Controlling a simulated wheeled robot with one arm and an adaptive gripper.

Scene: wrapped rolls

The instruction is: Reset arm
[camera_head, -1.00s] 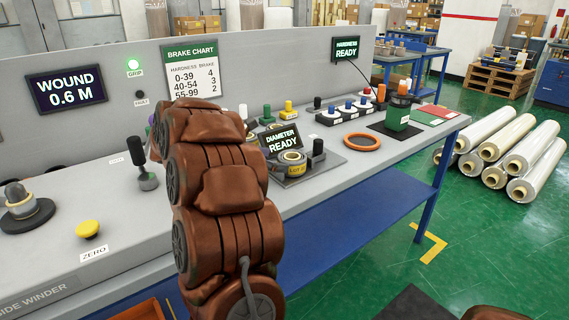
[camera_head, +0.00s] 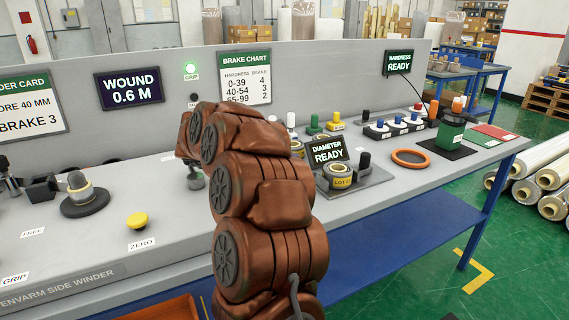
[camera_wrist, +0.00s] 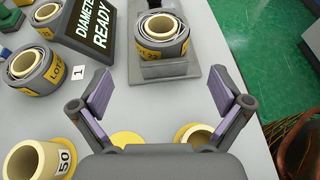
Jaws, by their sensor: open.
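My gripper (camera_wrist: 165,105) is open and empty in the wrist view, its two purple-padded fingers spread apart above the bench. Beyond the fingertips, a wrapped roll labelled LOT 22 (camera_wrist: 160,32) sits on the grey diameter gauge (camera_wrist: 165,68). In the head view my brown arm reaches over the bench and hides my gripper. The roll on the gauge also shows there (camera_head: 338,174), beside the DIAMETER READY display (camera_head: 327,153).
Another wrapped roll (camera_wrist: 34,70) and a cream core marked 50 (camera_wrist: 40,160) stand on the left in the wrist view. An orange ring (camera_head: 410,158) lies on the bench. A yellow ZERO button (camera_head: 137,220) is at the front left. Large film rolls (camera_head: 545,170) lie on the floor.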

